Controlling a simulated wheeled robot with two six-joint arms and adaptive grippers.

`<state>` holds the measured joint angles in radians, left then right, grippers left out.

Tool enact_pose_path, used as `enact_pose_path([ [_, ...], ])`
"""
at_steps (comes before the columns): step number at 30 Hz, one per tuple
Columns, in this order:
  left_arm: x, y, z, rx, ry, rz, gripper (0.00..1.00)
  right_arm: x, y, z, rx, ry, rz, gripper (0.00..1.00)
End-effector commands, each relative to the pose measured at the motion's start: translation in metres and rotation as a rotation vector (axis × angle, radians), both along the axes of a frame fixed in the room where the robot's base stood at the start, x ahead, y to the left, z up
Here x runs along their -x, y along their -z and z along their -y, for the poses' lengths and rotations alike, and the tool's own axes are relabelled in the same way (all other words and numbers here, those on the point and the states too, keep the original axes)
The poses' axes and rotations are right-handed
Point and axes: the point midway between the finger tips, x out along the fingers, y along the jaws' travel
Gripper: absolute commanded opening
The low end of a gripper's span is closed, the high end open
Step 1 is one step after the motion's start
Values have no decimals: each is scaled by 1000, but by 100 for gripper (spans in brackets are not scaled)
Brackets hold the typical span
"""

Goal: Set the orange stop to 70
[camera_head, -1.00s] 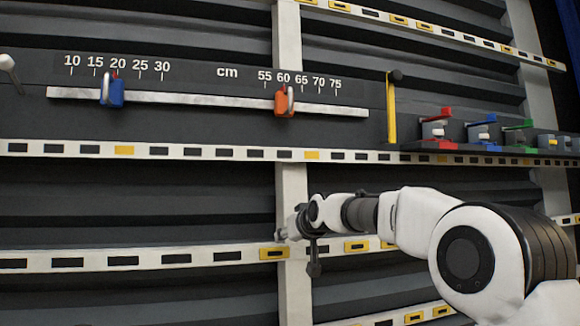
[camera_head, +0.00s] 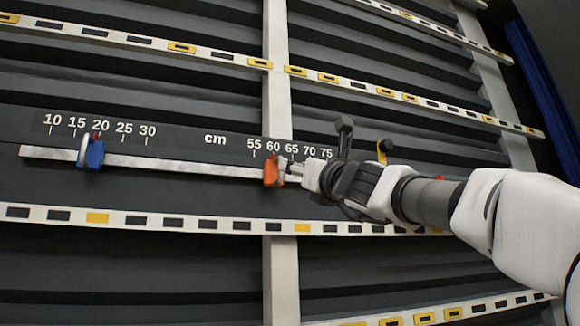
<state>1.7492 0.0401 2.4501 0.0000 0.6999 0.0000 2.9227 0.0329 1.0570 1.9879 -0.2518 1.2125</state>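The orange stop (camera_head: 271,171) sits on the pale horizontal rail (camera_head: 190,168), below the 60 mark of the cm scale. My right gripper (camera_head: 289,172) comes in from the right, with its tip at the right side of the orange stop. I cannot tell whether it touches or grips the stop, and its fingers are too small to read. My arm covers the rail's right end. The 70 mark (camera_head: 309,151) shows just above my gripper. My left gripper is out of view.
A blue stop (camera_head: 91,154) sits on the same rail near the 20 mark. A yellow upright piece (camera_head: 381,152) shows behind my arm on the right. Slotted white strips (camera_head: 150,219) cross the dark ribbed wall above and below the rail.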

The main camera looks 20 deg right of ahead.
Motion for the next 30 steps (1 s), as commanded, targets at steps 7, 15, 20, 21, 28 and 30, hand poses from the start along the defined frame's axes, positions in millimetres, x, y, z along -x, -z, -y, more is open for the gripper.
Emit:
enact_pose_path([
  [7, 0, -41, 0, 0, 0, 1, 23, -41, -24, -9, 3, 1, -3, 37],
  [15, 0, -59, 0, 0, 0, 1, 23, -68, -29, -15, 3, 1, -2, 37],
  [20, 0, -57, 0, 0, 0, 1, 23, -68, -28, -15, 3, 1, -1, 37],
  [21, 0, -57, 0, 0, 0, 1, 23, -68, -27, -15, 3, 1, -1, 34],
  [28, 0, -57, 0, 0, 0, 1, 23, -68, -27, -15, 4, 2, -2, 0],
  [30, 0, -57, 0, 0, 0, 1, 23, -68, -28, -15, 3, 1, -2, 0],
])
